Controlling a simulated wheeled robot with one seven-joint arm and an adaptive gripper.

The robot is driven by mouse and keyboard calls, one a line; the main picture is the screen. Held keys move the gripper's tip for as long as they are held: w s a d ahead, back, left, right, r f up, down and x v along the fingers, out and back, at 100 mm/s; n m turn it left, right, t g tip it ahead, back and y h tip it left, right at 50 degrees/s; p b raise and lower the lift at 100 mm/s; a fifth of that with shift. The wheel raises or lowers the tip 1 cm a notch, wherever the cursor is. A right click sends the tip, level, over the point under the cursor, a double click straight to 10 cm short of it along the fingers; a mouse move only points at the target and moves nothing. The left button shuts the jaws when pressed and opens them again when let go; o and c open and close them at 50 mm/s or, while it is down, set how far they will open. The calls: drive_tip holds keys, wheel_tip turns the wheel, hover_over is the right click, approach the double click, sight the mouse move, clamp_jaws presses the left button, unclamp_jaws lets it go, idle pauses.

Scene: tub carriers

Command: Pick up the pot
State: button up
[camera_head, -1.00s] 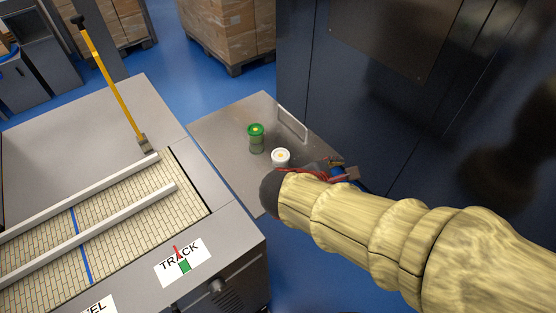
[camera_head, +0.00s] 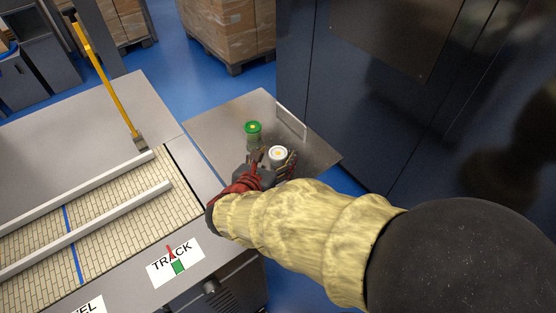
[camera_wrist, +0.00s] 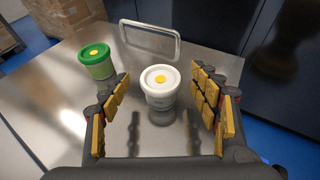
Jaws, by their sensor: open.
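A white pot (camera_wrist: 159,90) with a white lid and a yellow dot stands upright on the metal table. In the wrist view it sits between the tips of my open gripper (camera_wrist: 162,108), a little beyond them, with a gap on each side. In the head view my gripper (camera_head: 272,164) is beside the white pot (camera_head: 278,153), and its fingers hide the pot's lower part. A green-lidded pot (camera_wrist: 97,61) stands to the left of the white one, outside the fingers. It also shows in the head view (camera_head: 253,130).
The metal table (camera_head: 225,120) has a raised handle (camera_head: 291,122) at its far edge. A conveyor with rails (camera_head: 100,205) is close on the left, and a dark cabinet (camera_head: 390,90) stands on the right. Boxes on a pallet (camera_head: 232,30) are behind.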

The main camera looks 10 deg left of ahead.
drive_tip(key=shift+x, duration=1.05)
drive_tip(key=c, duration=0.3)
drive_tip(key=c, duration=1)
drive_tip(key=shift+r, duration=0.1)
